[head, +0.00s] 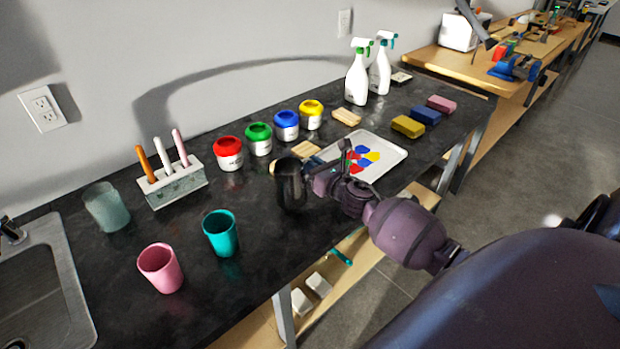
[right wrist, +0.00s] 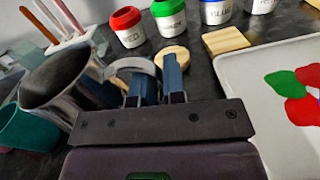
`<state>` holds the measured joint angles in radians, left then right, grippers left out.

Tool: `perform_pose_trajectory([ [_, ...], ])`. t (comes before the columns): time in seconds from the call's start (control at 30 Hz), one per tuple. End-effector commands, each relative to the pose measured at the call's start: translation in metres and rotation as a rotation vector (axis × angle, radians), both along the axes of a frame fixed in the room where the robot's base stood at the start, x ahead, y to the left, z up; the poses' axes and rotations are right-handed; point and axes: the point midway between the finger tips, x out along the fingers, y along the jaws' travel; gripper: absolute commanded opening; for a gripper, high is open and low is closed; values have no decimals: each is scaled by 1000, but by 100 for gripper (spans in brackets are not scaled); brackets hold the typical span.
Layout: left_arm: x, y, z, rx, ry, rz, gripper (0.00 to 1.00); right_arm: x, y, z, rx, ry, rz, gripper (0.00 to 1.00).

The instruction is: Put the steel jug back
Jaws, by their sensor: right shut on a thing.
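The steel jug (head: 291,188) is dark and shiny and stands near the middle of the black worktop, roughly upright. My right gripper (head: 313,178) reaches it from the right and is shut on its handle. In the right wrist view the jug (right wrist: 62,80) is at the left with its open mouth showing, and the handle (right wrist: 130,66) passes to the fingers of my right gripper (right wrist: 155,85). I cannot tell whether the jug's base touches the worktop. My left gripper is not in view.
A teal cup (head: 221,236), a pink cup (head: 161,269) and a grey-green cup (head: 106,208) stand left of the jug. Paint pots (head: 259,139) line the back. A white paint tray (head: 392,160) lies to the right. A round wooden disc (right wrist: 172,55) lies behind the gripper.

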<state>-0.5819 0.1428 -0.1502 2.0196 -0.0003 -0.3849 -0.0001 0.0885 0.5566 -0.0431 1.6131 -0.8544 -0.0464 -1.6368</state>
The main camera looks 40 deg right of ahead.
Motion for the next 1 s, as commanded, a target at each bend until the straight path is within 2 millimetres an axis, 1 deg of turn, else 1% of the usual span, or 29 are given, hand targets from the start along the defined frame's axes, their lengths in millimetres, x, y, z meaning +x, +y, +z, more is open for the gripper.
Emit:
perform_pose_trajectory([
  [0.07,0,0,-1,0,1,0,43,0,0,-2,2,-2,-1,0],
  [0.13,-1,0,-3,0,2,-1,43,0,0,-9,3,-1,-1,0],
  [0.3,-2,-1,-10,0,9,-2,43,0,1,-33,5,2,-1,0],
  [0.37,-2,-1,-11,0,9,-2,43,0,0,-38,4,1,-2,0],
  [0.63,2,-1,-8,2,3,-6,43,0,0,-36,0,-3,1,0],
  [0.8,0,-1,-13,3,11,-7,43,0,0,-41,1,-1,1,0],
  [0.83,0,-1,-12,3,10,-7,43,0,0,-41,0,0,0,14],
  [0.97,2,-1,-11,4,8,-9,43,0,0,-40,0,-1,0,34],
  [1.0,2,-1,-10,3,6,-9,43,0,0,-40,0,-1,0,36],
])
